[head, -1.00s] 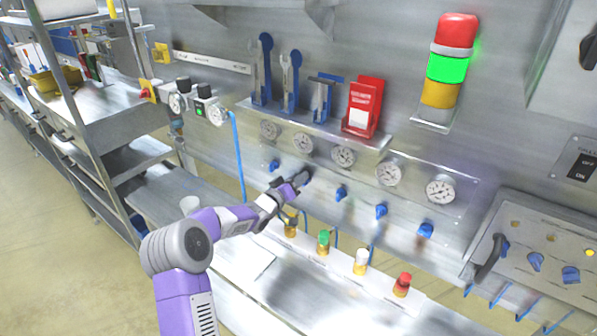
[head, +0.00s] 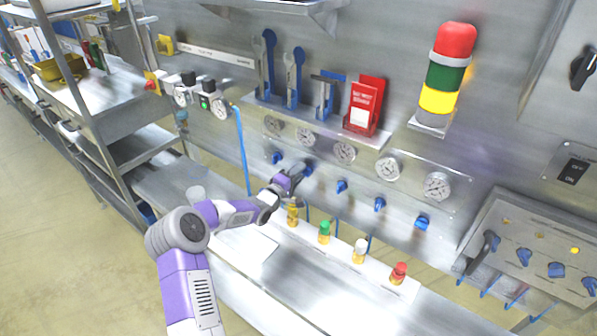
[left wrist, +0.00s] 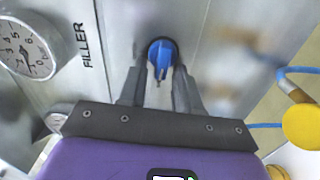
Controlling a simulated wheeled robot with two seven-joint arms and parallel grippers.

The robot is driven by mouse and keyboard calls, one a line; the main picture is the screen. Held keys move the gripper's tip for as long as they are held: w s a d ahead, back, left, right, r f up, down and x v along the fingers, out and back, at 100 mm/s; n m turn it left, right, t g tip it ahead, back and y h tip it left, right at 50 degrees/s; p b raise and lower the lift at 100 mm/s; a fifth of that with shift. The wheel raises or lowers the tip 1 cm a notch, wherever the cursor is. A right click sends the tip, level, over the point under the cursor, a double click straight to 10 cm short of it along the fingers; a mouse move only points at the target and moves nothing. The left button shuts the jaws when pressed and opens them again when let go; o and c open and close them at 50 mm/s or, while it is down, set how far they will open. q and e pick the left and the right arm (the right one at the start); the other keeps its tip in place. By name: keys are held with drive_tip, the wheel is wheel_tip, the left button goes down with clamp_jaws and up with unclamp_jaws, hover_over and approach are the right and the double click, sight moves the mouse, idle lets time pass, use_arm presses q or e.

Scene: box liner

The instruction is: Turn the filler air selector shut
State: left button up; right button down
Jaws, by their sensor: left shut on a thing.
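The filler air selector is a blue knob (left wrist: 161,54) on the steel wall panel, beside the printed word FILLER (left wrist: 83,45) in the left wrist view. In the head view this knob (head: 308,171) is the second from the left in the row under the gauges, partly covered by my gripper. My left gripper (head: 297,177) reaches it from the lower left. In the left wrist view its two dark fingers (left wrist: 159,78) stand on either side of the knob's grip and are shut on it. My right gripper is not in view.
Round gauges (head: 344,152) sit above the knobs, with more blue knobs (head: 342,187) to the right. Colour-capped fittings (head: 324,232) stand on the ledge below. A signal tower (head: 446,75) shows yellow lit. A switch panel (head: 540,250) is at the right.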

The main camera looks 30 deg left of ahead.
use_arm(q)
drive_tip(key=shift+f+n, duration=0.15)
drive_tip(key=shift+n, duration=0.45)
drive_tip(key=o, duration=0.7)
drive_tip(key=shift+s+a, duration=0.15)
drive_tip(key=shift+s, duration=1.8)
drive_tip(key=shift+s+a, duration=0.1)
drive_tip(key=shift+s, duration=1.8)
